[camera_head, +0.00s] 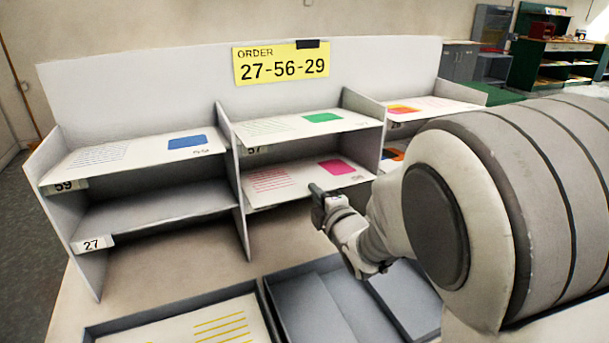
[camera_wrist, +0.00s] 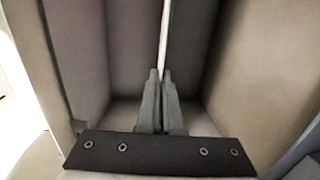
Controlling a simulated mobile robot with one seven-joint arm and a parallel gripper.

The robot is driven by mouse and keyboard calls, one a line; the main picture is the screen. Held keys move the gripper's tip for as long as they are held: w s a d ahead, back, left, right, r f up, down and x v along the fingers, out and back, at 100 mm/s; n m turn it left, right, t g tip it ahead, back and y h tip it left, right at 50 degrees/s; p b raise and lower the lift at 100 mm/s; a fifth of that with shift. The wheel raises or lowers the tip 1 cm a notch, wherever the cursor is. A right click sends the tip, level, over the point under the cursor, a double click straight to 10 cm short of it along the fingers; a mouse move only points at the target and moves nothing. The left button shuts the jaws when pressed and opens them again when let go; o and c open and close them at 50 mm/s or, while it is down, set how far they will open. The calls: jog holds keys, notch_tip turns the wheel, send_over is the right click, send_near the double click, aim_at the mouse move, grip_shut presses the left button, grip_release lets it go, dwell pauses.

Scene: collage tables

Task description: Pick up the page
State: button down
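The page with a pink block and pink lines (camera_head: 290,174) lies on the lower shelf of the middle column. My gripper (camera_head: 318,192) is at that page's front edge, near its right half. In the wrist view the two fingers (camera_wrist: 161,75) are close together, with the page's thin white edge (camera_wrist: 164,35) between their tips. The gripper looks shut on the page. The page still appears level with its shelf in the head view. My arm hides part of the right column.
A page with a blue block (camera_head: 140,152) lies at upper left and one with a green block (camera_head: 300,124) at upper middle. The left lower shelf (camera_head: 150,208), labelled 27, is empty. A yellow order sign (camera_head: 281,63) reads 27-56-29. A tray (camera_head: 265,310) in front holds a yellow-lined page (camera_head: 200,328).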

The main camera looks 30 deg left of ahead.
jog(key=shift+r, duration=0.1)
dwell(0.7)
notch_tip(320, 180, up, 7)
jog(key=p, duration=0.3)
jog(key=d+f+b+v, duration=0.1)
jog(key=b+v, duration=0.6)
jog(key=v, duration=1.2)
jog(key=shift+w+d+f+b, duration=0.2)
jog(key=shift+d+f+b, duration=0.2)
jog(key=shift+f, duration=0.55)
